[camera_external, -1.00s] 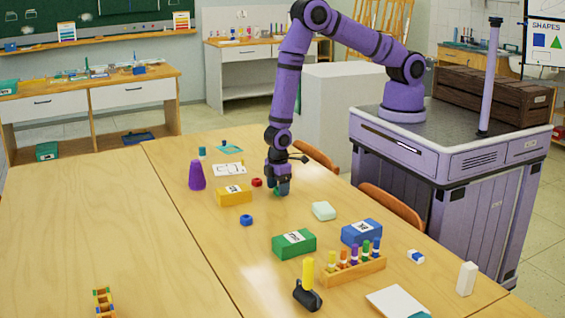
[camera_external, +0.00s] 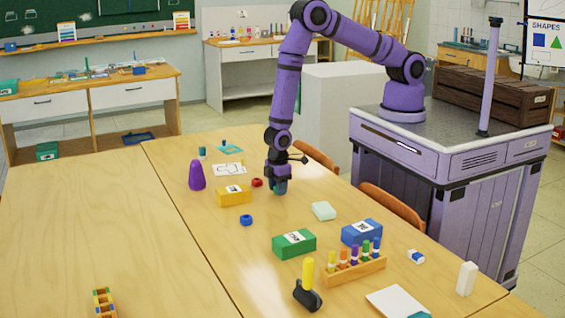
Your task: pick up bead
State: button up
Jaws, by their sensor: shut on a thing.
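My gripper (camera_external: 280,188) points down at the table, to the right of the yellow box. It is shut on a bead, which the fingers hide almost wholly; I cannot tell whether it touches the table. A red bead (camera_external: 257,183) lies on the table just left of my gripper. A blue bead (camera_external: 246,220) lies nearer the camera, to the lower left of my gripper.
A yellow box (camera_external: 234,195) and a purple cone (camera_external: 197,177) stand to the left. A pale green block (camera_external: 323,211), a green box (camera_external: 294,244), a blue box (camera_external: 361,232) and a wooden rack (camera_external: 354,272) of coloured pegs stand to the right. The left table half is mostly clear.

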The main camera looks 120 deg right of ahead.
jog(key=r, duration=0.1)
jog(key=s+r, duration=0.1)
jog(key=r, duration=0.1)
jog(key=shift+r, duration=0.15)
jog(key=s, duration=0.9)
jog(key=s+a+r, duration=0.1)
jog(key=s, duration=0.3)
jog(key=shift+s+a+r, duration=0.1)
jog(key=shift+s, duration=0.6)
jog(key=shift+d, duration=0.25)
jog(key=shift+m, duration=0.4)
jog(key=w+d, duration=0.1)
jog(key=d, duration=0.2)
jog(key=w+d, duration=0.2)
jog(key=d, duration=0.2)
jog(key=w+d, duration=0.1)
jog(key=d, duration=0.2)
jog(key=shift+w+d, duration=0.2)
jog(key=shift+w, duration=0.15)
jog(key=shift+m, duration=0.3)
jog(key=d, duration=0.4)
jog(key=w+d, duration=0.1)
jog(key=d, duration=0.4)
jog(key=w+d, duration=0.1)
jog(key=d, duration=0.3)
jog(key=shift+d+r, duration=0.4)
send_over(232, 166)
jog(key=shift+f, duration=2.5)
jog(key=shift+f, duration=0.15)
